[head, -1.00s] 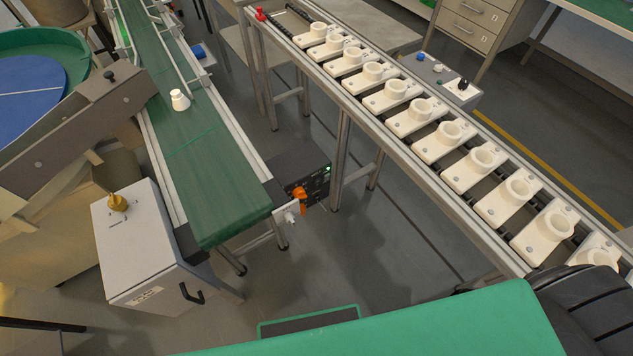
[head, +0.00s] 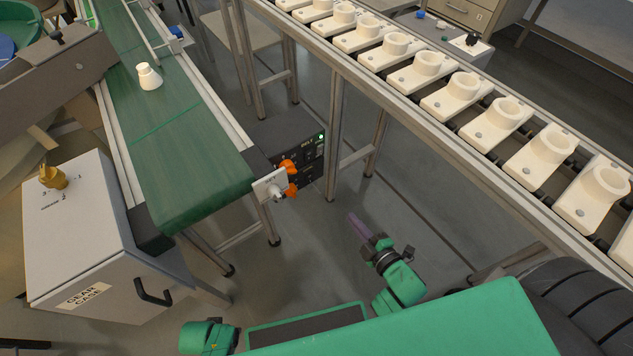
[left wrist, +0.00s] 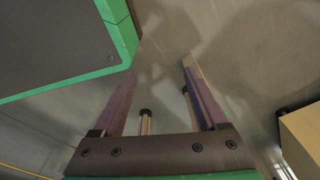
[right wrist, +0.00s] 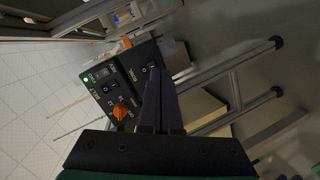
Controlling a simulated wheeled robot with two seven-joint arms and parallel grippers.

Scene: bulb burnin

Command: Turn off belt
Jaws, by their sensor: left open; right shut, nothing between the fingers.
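The green belt (head: 190,150) runs down the left side of the head view and carries a white bulb-like piece (head: 149,76). A dark control box (head: 300,150) with a lit green lamp (head: 321,137) sits under its near right corner. In the right wrist view the box's panel (right wrist: 104,92) shows switches and an orange knob (right wrist: 121,111). My right gripper (head: 356,220) is shut and empty, right of and below the box; its fingers (right wrist: 160,75) hide part of the panel. My left gripper (left wrist: 158,70) is open and empty over floor; its fingers are outside the head view.
A rail conveyor (head: 440,130) with several white socket holders crosses the right. A white gear case (head: 80,230) stands left of the belt. A white plate (head: 270,187) with orange knobs projects at the belt's end.

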